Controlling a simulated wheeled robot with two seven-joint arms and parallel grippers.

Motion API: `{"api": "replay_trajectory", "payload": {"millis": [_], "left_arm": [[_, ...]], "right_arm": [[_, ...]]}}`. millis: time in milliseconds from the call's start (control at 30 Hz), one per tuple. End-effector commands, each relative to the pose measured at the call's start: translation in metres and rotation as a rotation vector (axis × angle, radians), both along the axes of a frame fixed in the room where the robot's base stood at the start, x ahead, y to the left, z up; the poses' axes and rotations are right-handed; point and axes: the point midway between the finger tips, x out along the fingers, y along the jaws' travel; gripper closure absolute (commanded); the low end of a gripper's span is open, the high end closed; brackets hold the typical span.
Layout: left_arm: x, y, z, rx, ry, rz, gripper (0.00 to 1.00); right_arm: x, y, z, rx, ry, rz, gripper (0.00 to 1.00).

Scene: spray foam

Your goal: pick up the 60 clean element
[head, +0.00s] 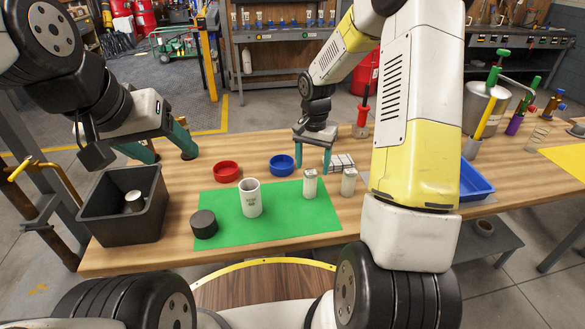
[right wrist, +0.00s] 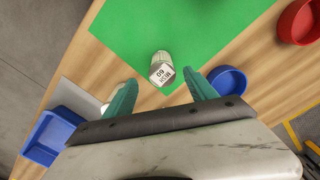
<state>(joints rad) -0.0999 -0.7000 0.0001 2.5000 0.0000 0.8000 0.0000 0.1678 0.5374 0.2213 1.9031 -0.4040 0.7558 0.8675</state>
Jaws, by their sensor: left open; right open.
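A white element (head: 310,184) stands on the green mat. In the right wrist view its top label reads 60, with a word that looks like MESH (right wrist: 161,71). A second white element (head: 349,182) stands just right of it; in the right wrist view it is mostly hidden behind a finger. My right gripper (head: 313,166) is open and empty, above and behind the labelled element. In the right wrist view that element shows just beyond the open fingertips (right wrist: 162,82). My left gripper (head: 163,152) is open and empty, above the table behind the black bin.
The black bin (head: 95,222) holds a metallic cylinder (head: 134,201). A white cup (head: 250,199) and black puck (head: 203,224) are on the green mat (head: 275,228). Red (head: 227,172) and blue (head: 281,166) bowls stand behind. A blue tray (head: 474,183) lies right.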

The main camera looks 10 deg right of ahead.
Motion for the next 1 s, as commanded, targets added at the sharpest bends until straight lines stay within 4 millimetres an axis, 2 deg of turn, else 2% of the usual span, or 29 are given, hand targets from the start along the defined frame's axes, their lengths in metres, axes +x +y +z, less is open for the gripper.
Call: {"api": "replay_trajectory", "payload": {"millis": [533, 667, 867, 967, 1000], "left_arm": [[0.0, 0.0, 0.0, 0.0, 0.0, 0.0, 0.35], [0.0, 0.0, 0.0, 0.0, 0.0, 0.0, 0.35], [0.0, 0.0, 0.0, 0.0, 0.0, 0.0, 0.35], [0.0, 0.0, 0.0, 0.0, 0.0, 0.0, 0.35], [0.0, 0.0, 0.0, 0.0, 0.0, 0.0, 0.35]], "right_arm": [[0.001, 0.003, -0.069, 0.0, 0.004, -0.002, 0.34], [0.002, 0.003, -0.077, 0.002, 0.003, -0.002, 0.34], [0.002, 0.003, -0.078, 0.001, 0.002, -0.002, 0.34], [0.002, 0.003, -0.078, 0.001, 0.002, -0.002, 0.5], [0.002, 0.003, -0.077, 0.001, 0.002, -0.001, 0.58]]}}
